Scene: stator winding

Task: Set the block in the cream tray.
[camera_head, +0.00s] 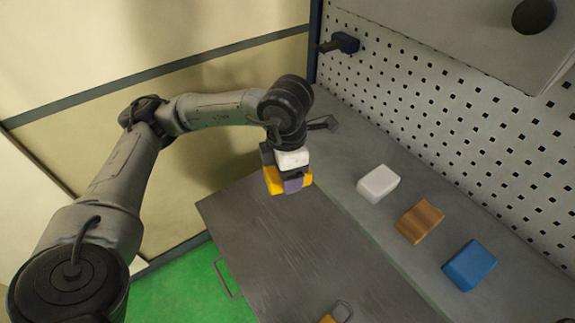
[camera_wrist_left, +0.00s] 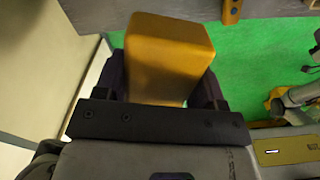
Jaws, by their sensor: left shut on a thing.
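My left gripper (camera_head: 291,180) is shut on an orange-yellow block (camera_head: 274,181) and holds it above the left part of the grey table. In the left wrist view the block (camera_wrist_left: 168,50) sits between the two dark fingers, its far end sticking out past them. In the head view a finger hides part of the block. I cannot make out a cream tray in either view. My right gripper is not in view.
A white block-like piece (camera_head: 378,183), a brown wood-grained one (camera_head: 419,221) and a blue one (camera_head: 470,265) stand in a row by the perforated panel (camera_head: 440,110). The grey table top (camera_head: 290,245) below the gripper is mostly clear. An orange item (camera_head: 328,319) is cut off at the bottom edge.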

